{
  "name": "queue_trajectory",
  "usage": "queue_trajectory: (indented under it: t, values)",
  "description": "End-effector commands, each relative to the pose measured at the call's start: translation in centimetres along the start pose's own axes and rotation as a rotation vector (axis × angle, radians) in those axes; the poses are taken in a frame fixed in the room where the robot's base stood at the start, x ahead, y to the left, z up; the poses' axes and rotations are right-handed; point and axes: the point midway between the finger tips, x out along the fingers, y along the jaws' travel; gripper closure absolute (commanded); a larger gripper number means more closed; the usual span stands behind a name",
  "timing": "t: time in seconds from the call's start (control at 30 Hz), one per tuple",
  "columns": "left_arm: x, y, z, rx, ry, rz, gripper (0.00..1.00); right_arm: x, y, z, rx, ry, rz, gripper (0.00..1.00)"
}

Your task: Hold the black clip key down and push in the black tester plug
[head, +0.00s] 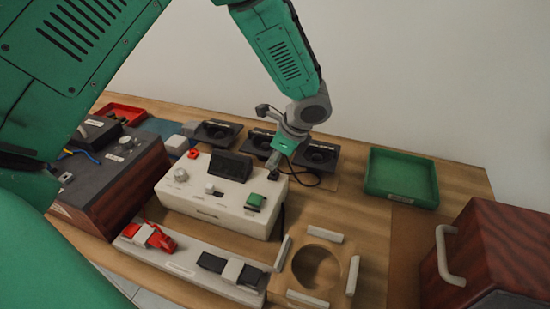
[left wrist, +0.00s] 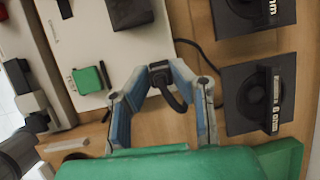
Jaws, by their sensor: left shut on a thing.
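My left gripper (head: 273,161) is shut on a small black plug (left wrist: 160,74) with a looped black cable; both fingertips press its sides in the left wrist view (left wrist: 160,68). It is by the back right edge of the white tester box (head: 215,203), which has a dark display and a green button (head: 254,200). In the head view the fingers mostly hide the plug. A black clip piece (head: 212,262) with a grey block, perhaps the black clip key, lies on the pale front rail (head: 190,268). A red clip piece (head: 160,241) is left of it. My right gripper is not in view.
Black speaker panels (head: 318,154) stand behind the box. A wooden block with a round hole (head: 342,271) is right of the rail. A green tray (head: 401,177) is at the back right. Dark red cabinets stand at the left (head: 134,186) and right (head: 500,255).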

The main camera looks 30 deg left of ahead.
Motion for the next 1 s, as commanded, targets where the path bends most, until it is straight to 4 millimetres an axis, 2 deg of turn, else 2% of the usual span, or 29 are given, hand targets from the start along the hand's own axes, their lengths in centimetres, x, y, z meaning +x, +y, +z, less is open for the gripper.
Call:
queue_trajectory:
  t: [1.0]
  values:
    - [1.2,0.1,-0.5,0.000,0.000,0.000,1.00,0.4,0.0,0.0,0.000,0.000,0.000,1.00]
